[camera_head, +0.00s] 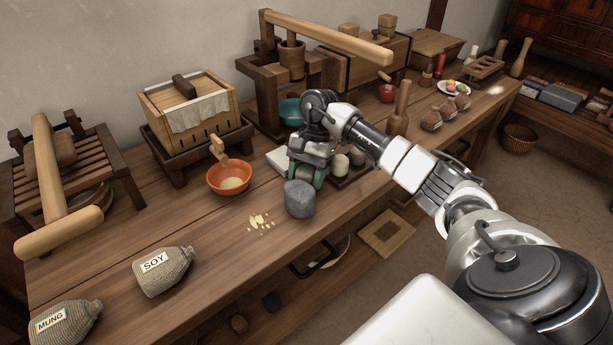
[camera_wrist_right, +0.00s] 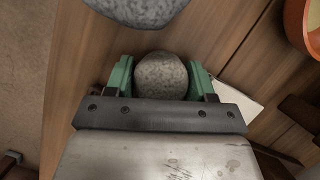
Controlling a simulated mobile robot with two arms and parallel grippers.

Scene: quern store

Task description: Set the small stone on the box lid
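The small stone (camera_wrist_right: 161,77) is round, grey and speckled. In the right wrist view it sits between the green fingers of my right gripper (camera_wrist_right: 161,80), which touch it on both sides. In the head view my right gripper (camera_head: 308,170) is low over the table behind a larger grey stone, and the small stone cannot be made out there. A slatted wooden box (camera_head: 205,128) with white cloth stands on a dark stand at back left. Its wooden lid (camera_head: 163,96) has a dark bar on top. My left gripper is not in view.
The larger grey stone (camera_head: 299,200) stands right in front of the gripper. An orange bowl (camera_head: 229,178), yellow crumbs (camera_head: 260,221) and a white slab (camera_head: 277,160) are near. A lever press (camera_head: 290,75) stands behind. The front left tabletop holds SOY (camera_head: 163,272) and MUNG (camera_head: 66,325) sacks.

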